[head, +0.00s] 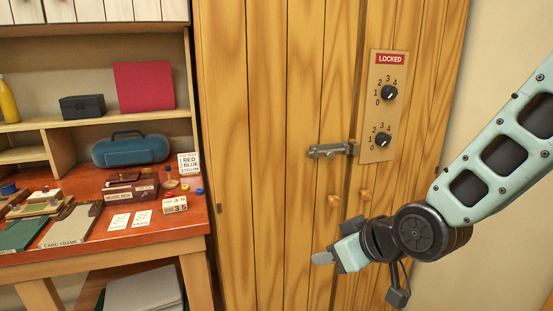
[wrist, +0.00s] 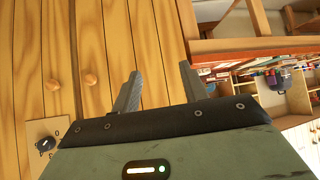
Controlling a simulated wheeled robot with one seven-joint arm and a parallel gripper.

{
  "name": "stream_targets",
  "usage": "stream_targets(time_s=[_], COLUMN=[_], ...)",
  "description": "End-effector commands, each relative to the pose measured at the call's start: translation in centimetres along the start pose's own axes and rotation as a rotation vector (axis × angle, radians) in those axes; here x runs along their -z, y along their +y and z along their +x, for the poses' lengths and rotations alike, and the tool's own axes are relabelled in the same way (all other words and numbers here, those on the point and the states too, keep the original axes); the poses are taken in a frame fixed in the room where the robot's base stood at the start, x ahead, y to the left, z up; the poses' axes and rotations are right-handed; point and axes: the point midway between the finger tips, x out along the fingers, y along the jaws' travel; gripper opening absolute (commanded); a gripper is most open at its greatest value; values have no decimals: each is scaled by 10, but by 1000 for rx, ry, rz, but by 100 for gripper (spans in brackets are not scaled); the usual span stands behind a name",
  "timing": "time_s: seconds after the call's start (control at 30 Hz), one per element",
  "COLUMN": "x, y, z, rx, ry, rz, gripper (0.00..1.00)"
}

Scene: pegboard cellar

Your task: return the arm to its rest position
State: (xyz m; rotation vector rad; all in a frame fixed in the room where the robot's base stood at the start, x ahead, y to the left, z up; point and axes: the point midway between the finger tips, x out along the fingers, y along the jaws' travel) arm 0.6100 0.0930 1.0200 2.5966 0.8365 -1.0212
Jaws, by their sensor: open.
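My arm reaches in from the right edge of the head view, in front of the wooden cabinet (head: 285,100). My gripper (head: 322,258) points left, below the door knobs, with nothing seen in it. In the wrist view, my gripper (wrist: 158,85) has its two fingers apart with an empty gap between them. The cabinet doors fill the left of that view, with two round wooden knobs (wrist: 90,80) beside the left finger.
A panel with two dials (head: 383,110) and a red LOCKED sign is on the cabinet. A metal bolt (head: 330,150) lies beside it. A workbench (head: 110,215) at left holds a music box (head: 130,190), cards and a blue case (head: 130,150). Bare wall (head: 510,50) is at right.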

Motion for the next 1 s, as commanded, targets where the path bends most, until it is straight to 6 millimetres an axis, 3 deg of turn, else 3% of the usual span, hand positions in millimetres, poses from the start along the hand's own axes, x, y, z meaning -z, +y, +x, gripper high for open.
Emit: stream_targets(time_s=[0.03,0.2,0.4,0.5,0.63,1.0], x=[-12,-63,-108,-121,-128,-128], y=[-19,-63,-94,-101,-104,-104], z=[-10,-56,-118,-138,-149,-149], rx=[18,50,59,60,59,59], ry=[-83,-391,-663,-742,-786,-790], rz=[-19,-32,-28,-26,-23,-22], gripper=[44,44,44,44,44,44])
